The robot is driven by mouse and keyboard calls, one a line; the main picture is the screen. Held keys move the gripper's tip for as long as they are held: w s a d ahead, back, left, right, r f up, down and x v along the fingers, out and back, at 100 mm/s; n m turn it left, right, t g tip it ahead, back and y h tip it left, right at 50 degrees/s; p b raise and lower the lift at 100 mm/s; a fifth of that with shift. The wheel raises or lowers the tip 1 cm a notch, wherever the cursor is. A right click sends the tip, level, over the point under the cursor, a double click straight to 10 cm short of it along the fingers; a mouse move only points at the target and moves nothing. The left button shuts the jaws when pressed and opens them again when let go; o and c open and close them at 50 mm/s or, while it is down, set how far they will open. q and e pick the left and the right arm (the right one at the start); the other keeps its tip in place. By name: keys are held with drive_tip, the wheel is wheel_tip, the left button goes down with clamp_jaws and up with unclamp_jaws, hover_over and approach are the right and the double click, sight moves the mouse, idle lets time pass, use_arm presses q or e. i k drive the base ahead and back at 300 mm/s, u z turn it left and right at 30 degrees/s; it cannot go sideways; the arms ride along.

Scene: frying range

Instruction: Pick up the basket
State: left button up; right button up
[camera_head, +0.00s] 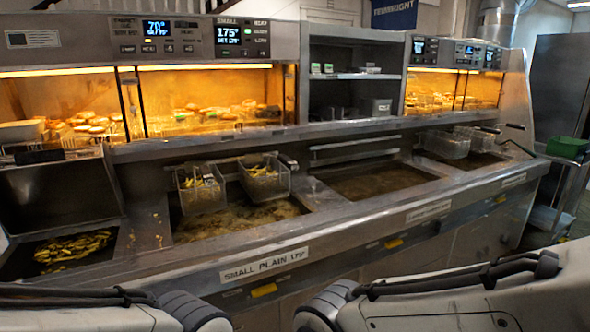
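Two wire frying baskets hang side by side at the back of the left oil vat. The left basket (202,196) and the right basket (265,184) both hold yellow fries. Two more baskets hang over the far right vat, a nearer one (446,145) and one beside it (477,138); their contents are too small to tell. Which basket the task means, I cannot tell. Links of both my arms show along the bottom edge, apart from the baskets. Neither of my grippers is in view.
A steel front ledge labelled "small plain 175" (264,264) runs before the vats. A fries bin (73,249) is at left. A cart with a green box (567,148) stands at right.

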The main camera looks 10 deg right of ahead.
sight(264, 178)
drive_tip(key=u, duration=1.15)
drive_tip(key=k, duration=0.4)
drive_tip(key=z, duration=1.65)
drive_tip(key=i, duration=1.75)
drive_tip(key=u, duration=0.8)
